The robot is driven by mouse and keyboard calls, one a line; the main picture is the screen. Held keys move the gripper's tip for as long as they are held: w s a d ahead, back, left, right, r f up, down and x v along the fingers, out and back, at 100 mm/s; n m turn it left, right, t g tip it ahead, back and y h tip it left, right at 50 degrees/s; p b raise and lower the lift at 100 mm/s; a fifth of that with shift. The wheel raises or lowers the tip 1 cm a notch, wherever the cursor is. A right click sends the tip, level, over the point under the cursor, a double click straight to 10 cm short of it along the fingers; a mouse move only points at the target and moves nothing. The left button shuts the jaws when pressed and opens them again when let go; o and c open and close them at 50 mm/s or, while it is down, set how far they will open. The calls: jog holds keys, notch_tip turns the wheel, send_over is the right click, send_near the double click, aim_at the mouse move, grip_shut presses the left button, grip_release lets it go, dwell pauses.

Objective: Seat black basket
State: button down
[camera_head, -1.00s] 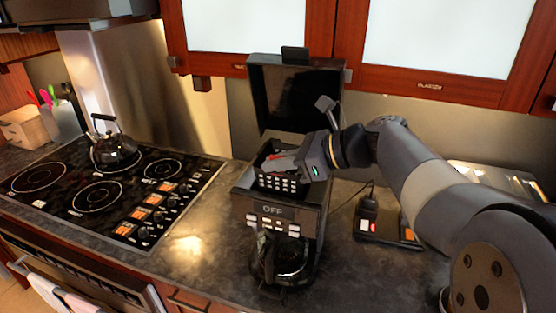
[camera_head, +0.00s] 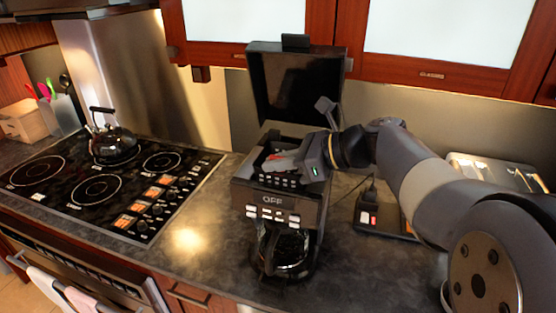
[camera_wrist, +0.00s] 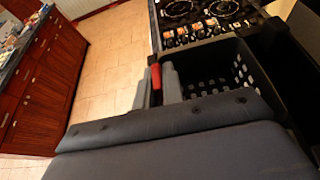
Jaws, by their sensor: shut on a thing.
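The black basket (camera_head: 275,179), with rows of square holes, sits low in the open top of the black coffee maker (camera_head: 262,200). Only its upper part shows in the head view. My gripper (camera_head: 284,160) is shut on the basket, reaching in from the right. The coffee maker's lid (camera_head: 292,85) stands open behind. Whether the basket touches the bottom is hidden.
A glass carafe (camera_head: 285,250) stands in the coffee maker's lower front. A stove with a kettle (camera_head: 114,140) is at left. A dark device (camera_head: 372,218) lies on the counter at right, below my arm. Cabinets hang above.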

aim_at(285, 174)
jog(key=shift+f+b, duration=0.8)
jog(key=shift+f, duration=0.7)
jog(key=c, duration=1.5)
grip_release()
jog(key=shift+o, duration=0.2)
jog(key=shift+d+f, duration=0.1)
jog(key=b+v, duration=0.1)
jog(key=v, duration=0.9)
jog(key=shift+d+r, duration=0.25)
jog(key=shift+d, duration=0.05)
jog(key=shift+s, duration=0.1)
jog(key=p+x, duration=0.1)
jog(key=x, duration=0.9)
jog(key=shift+a+f, duration=0.1)
jog(key=shift+a, duration=0.25)
jog(key=shift+r, duration=0.2)
